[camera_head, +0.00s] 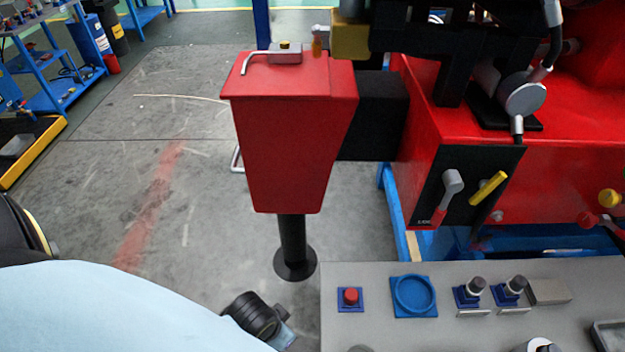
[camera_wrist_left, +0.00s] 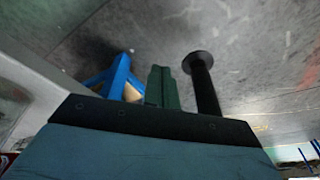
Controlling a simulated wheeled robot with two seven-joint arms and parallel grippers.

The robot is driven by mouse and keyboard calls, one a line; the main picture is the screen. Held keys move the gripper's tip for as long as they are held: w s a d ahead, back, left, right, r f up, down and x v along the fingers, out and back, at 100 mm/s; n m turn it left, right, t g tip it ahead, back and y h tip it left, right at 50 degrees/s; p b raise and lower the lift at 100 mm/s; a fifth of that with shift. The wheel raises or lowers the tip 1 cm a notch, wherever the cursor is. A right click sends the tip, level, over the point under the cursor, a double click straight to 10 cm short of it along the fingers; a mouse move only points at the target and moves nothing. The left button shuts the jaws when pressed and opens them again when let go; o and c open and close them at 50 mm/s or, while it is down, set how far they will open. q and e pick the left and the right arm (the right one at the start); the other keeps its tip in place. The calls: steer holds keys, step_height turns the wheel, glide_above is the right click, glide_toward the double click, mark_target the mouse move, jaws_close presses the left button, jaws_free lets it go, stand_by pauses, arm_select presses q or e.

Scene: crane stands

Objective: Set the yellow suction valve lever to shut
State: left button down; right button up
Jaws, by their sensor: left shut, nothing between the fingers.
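The yellow suction valve lever (camera_head: 488,188) is on a black plate on the front of the red machine, at the right of the head view. It slants from lower left to upper right. No gripper touches it. My left gripper shows in the left wrist view (camera_wrist_left: 163,88), its dark green fingers together with nothing between them. In the head view my left arm fills the lower left, well away from the lever, and its fingers cannot be made out there. My right gripper is in neither view.
A grey lever with a red tip (camera_head: 447,195) is left of the yellow one on the black plate (camera_head: 462,205). A red box on a post (camera_head: 290,130) stands left of the machine. A grey bench (camera_head: 440,335) with buttons and small parts lies in front. Open floor is at left.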

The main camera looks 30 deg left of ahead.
arm_select(q)
step_height(320, 180, up, 15)
steer(key=t+b, duration=0.1)
steer(key=b, duration=0.1)
steer(key=w+d+r+m+t+h, duration=0.2)
steer(key=w+t, duration=0.4)
steer(key=w, duration=0.5)
steer(key=n+t+y, duration=0.6)
steer(key=t+y, duration=0.4)
steer(key=t, duration=0.4)
glide_toward(316, 52)
steer(key=p+x, duration=0.2)
steer(key=x, duration=0.5)
steer(key=shift+f, duration=0.1)
